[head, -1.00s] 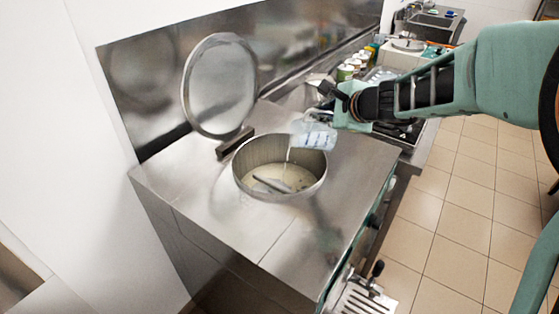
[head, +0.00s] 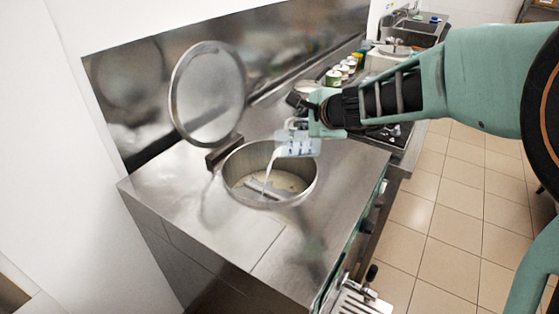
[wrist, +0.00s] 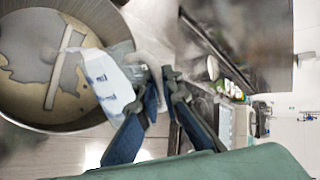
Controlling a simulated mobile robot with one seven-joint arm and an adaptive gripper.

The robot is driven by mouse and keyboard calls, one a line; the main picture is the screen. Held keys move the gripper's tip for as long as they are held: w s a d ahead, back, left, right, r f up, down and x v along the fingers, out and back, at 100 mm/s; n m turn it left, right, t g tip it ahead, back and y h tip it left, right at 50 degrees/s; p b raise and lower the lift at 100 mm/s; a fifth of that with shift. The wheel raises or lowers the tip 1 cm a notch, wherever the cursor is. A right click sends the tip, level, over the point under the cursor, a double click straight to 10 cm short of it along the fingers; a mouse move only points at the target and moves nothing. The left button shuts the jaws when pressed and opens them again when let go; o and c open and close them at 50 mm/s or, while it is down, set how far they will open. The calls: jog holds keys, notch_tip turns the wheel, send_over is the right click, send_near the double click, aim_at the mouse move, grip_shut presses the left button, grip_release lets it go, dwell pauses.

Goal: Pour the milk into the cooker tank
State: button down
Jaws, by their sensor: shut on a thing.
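My gripper (head: 322,117) is shut on a clear milk jug (head: 298,145) with blue markings, at the right rim of the cooker tank. The jug is tilted to the left, and a white stream of milk (head: 269,168) falls from it into the round steel tank (head: 311,183). Pale liquid with darker patches and a straight bar show inside the tank. The tank's round lid (head: 207,95) stands open behind it. In the wrist view, the jug (wrist: 112,85) lies over the tank's rim beside my gripper's fingers (wrist: 160,80). The grip on the handle is partly hidden.
The steel worktop (head: 230,238) around the tank is clear at the front. Several small tubs (head: 340,73) stand on the counter behind my arm. A sink (head: 413,29) is farther back. Tiled floor (head: 430,220) lies free at the right.

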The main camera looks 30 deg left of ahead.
jog(key=shift+r, duration=0.2)
jog(key=shift+s+a+r+n+t+h+p, duration=0.35)
jog(key=shift+a+n+h+p, duration=0.2)
jog(key=shift+p, duration=0.4)
jog(key=shift+w+d+f+m+y+b, duration=0.2)
jog(key=shift+w+d+m+y+b, duration=0.1)
jog(key=shift+w+d+b, duration=0.25)
jog(key=shift+w+d+f+m+y+b, duration=0.15)
jog(key=shift+w+d+m+y+b, duration=0.15)
jog(key=shift+b, duration=0.4)
jog(key=shift+w+d+r+m+y+p, duration=0.2)
jog(key=shift+w+d+r+y+p, duration=0.1)
jog(key=shift+w+d+r+p, duration=0.25)
jog(key=shift+w+d+r+m+y+p, duration=0.15)
jog(key=shift+w+d+r+y+p, duration=0.1)
jog(key=shift+w+d+r, duration=0.35)
jog(key=shift+w+a+f, duration=0.1)
jog(key=shift+a+f, duration=0.05)
jog(key=shift+f, duration=0.05)
